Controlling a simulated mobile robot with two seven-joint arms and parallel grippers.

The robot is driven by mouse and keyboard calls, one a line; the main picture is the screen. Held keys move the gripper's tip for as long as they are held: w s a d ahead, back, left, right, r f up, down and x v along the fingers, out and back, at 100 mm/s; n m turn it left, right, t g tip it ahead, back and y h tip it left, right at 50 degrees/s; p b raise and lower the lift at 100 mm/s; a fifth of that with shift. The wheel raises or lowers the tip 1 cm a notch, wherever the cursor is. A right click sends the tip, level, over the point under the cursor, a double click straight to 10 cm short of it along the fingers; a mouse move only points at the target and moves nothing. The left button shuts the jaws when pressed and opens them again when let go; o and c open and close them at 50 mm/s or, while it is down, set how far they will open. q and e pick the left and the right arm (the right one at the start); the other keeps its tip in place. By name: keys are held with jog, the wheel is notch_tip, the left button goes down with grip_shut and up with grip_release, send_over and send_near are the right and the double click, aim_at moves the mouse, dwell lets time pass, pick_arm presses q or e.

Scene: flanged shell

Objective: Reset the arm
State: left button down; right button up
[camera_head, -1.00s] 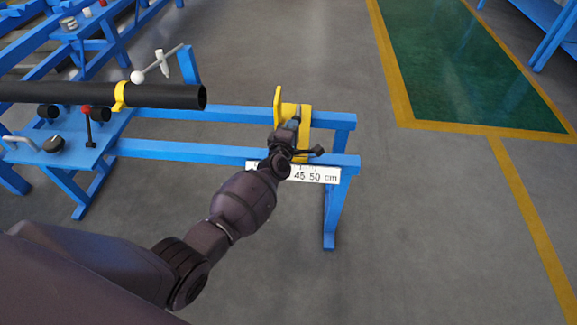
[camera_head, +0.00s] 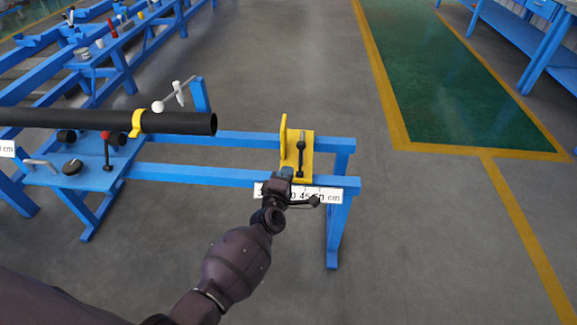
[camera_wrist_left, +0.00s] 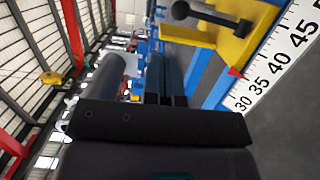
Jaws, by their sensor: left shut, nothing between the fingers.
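My left arm (camera_head: 238,262) comes in from the lower left in the head view. Its gripper (camera_head: 285,173) is shut and empty, in front of the yellow bracket (camera_head: 305,155) on the blue frame, close to the white scale. In the left wrist view the gripper's fingers (camera_wrist_left: 166,95) point ahead side by side, with the yellow bracket (camera_wrist_left: 225,40) and its black lever at upper right. My right gripper is not in view.
A black pipe (camera_head: 180,122) with a yellow clamp lies along the blue frame (camera_head: 200,177) at left. A white ruler (camera_head: 320,193) is fixed to the front rail; its numbers show in the wrist view (camera_wrist_left: 275,60).

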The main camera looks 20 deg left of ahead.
pick_arm(q)
jog(key=shift+s, duration=0.55)
jog(key=shift+d, duration=0.1)
